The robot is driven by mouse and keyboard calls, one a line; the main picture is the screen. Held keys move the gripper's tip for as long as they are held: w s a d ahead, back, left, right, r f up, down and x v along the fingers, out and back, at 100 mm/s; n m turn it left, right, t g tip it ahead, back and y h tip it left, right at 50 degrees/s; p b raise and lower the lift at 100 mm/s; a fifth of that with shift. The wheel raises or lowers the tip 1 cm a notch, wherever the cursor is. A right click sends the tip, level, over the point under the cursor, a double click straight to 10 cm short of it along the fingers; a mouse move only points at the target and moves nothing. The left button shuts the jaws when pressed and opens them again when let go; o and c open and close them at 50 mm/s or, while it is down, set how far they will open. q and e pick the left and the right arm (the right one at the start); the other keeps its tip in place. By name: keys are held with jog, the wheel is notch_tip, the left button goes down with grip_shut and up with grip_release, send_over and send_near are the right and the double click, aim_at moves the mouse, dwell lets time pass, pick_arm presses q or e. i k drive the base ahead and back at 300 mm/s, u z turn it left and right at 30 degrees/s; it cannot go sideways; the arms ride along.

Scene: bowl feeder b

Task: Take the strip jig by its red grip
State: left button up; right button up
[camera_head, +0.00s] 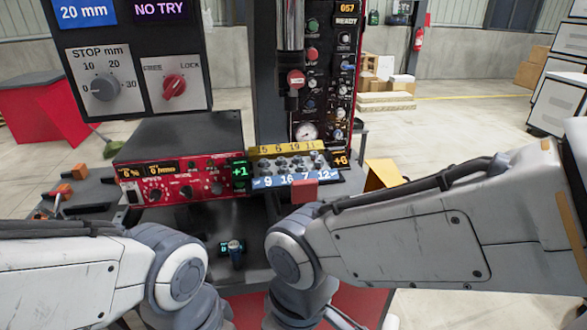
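The strip jig appears to be the long piece with a yellow numbered plate (285,149) along its back and a blue numbered plate (275,181) along its front. Small grey metal parts stand between the two plates. A red block (304,191), which looks like the red grip, sits at the front edge of the blue plate, right of its middle. My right forearm lies just in front of it and to its right. I cannot see either gripper; only my arm links show, along the bottom left and the right.
A red control box (180,186) with knobs stands left of the jig. A dark column with a gauge panel (325,75) rises behind it. A large dial panel (135,78) stands at the upper left.

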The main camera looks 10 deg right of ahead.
aim_at(300, 166)
jog(key=k, duration=0.5)
jog(key=u, duration=1.45)
jog(key=i, duration=1.25)
jog(key=z, duration=2.1)
